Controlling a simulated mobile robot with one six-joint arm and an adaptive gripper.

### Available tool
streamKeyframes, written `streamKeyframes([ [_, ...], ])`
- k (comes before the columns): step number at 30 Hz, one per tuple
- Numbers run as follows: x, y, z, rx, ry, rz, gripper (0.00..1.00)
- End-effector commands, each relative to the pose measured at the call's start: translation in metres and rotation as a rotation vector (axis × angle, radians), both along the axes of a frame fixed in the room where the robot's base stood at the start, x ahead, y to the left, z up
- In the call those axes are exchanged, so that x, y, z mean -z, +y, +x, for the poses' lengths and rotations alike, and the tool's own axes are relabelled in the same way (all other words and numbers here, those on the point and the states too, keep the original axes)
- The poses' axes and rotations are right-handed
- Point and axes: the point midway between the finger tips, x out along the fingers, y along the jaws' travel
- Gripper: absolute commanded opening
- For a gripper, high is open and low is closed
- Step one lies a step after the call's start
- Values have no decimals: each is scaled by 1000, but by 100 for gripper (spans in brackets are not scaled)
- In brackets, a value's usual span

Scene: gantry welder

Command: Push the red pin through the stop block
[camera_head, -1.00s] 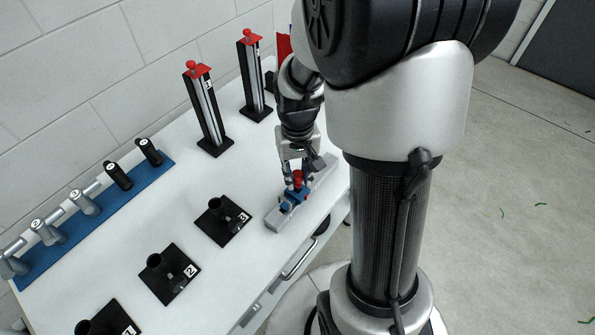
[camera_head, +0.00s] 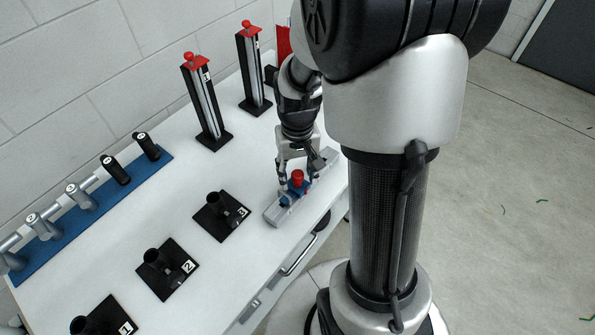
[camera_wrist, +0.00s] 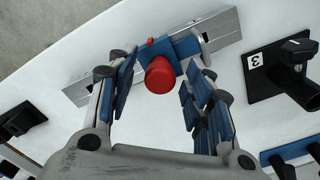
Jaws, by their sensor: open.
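The red pin (camera_head: 297,177) stands in the blue stop block (camera_head: 291,198), its round red head on top. The block sits on a grey metal rail (camera_head: 274,213) near the table's front edge. In the wrist view the red pin (camera_wrist: 160,76) shows in front of the blue stop block (camera_wrist: 186,46), with the grey rail (camera_wrist: 222,27) behind. My gripper (camera_head: 296,183) is open, with one finger on each side of the pin head. In the wrist view my gripper (camera_wrist: 160,70) shows gaps between both fingers and the pin. How deep the pin sits is hidden.
Black numbered holders (camera_head: 222,216) stand left of the rail. Two red-topped black towers (camera_head: 207,105) stand at the back. A blue rack (camera_head: 98,208) with several handled tools lies along the wall. White table between them is clear.

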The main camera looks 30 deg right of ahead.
Motion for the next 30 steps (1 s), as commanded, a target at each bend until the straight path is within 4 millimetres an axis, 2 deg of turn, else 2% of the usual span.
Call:
streamKeyframes([
  [7, -1, 0, 0, 0, 0, 0, 47],
  [11, -11, 0, 1, 0, -3, -1, 47],
  [24, -98, 0, 1, 0, -5, -2, 47],
  [30, -117, 0, 0, 0, 0, 0, 47],
])
